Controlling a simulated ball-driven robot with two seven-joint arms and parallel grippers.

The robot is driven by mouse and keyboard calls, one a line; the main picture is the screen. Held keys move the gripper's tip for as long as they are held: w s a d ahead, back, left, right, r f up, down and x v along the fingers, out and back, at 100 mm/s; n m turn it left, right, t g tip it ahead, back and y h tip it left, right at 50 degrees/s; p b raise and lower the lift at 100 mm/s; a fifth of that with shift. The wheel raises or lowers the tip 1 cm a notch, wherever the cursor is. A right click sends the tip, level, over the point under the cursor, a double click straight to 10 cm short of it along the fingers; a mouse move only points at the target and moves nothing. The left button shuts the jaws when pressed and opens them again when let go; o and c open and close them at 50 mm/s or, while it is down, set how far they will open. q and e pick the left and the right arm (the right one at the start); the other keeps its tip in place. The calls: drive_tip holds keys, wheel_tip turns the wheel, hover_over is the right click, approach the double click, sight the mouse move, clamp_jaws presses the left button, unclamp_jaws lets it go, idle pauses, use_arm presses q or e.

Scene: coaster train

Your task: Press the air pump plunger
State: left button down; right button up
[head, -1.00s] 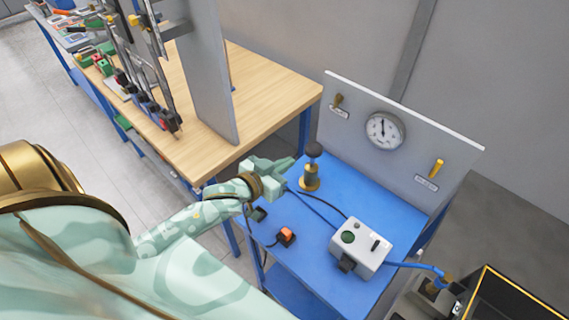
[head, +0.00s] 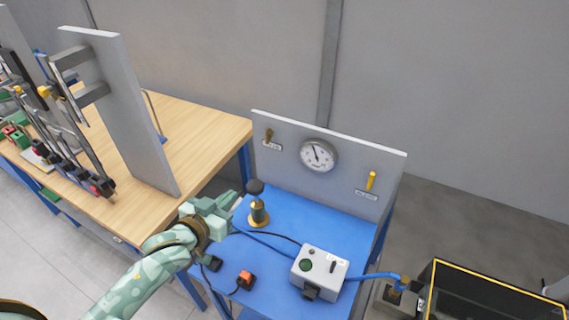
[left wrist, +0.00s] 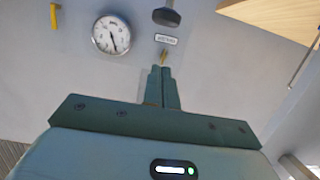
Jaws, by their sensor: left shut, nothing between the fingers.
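The air pump (head: 259,213) stands upright on the blue bench top, a brass body with a dark round plunger knob (head: 255,187) on top. The knob also shows in the left wrist view (left wrist: 167,17), at the top, apart from the fingers. My left gripper (head: 232,201) is shut and empty, just left of the pump and slightly below knob height in the head view. In the left wrist view its fingers (left wrist: 162,88) are together. It does not appear to touch the pump. My right gripper is not in view.
A grey panel behind the bench carries a gauge (head: 318,156) and yellow levers (head: 371,181). A grey control box (head: 319,272), an orange switch (head: 245,280) and hoses lie on the blue bench (head: 290,225). A wooden table (head: 205,125) with a tall grey board (head: 120,110) stands at left.

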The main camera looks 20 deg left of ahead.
use_arm(q)
drive_tip(key=shift+a+r, duration=0.1)
drive_tip(key=shift+r, duration=0.8)
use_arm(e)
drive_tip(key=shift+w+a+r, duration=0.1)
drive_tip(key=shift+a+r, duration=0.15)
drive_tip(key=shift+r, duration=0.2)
use_arm(q)
hover_over(251, 191)
wheel_tip(251, 191, down, 2)
drive_tip(key=shift+w+f+b, duration=0.1)
drive_tip(key=shift+f+b, duration=0.1)
drive_tip(key=shift+b, duration=0.15)
wheel_tip(251, 191, down, 3)
drive_tip(key=shift+r, duration=0.15)
drive_tip(key=shift+f+b, duration=0.4)
drive_tip(key=shift+f, duration=0.25)
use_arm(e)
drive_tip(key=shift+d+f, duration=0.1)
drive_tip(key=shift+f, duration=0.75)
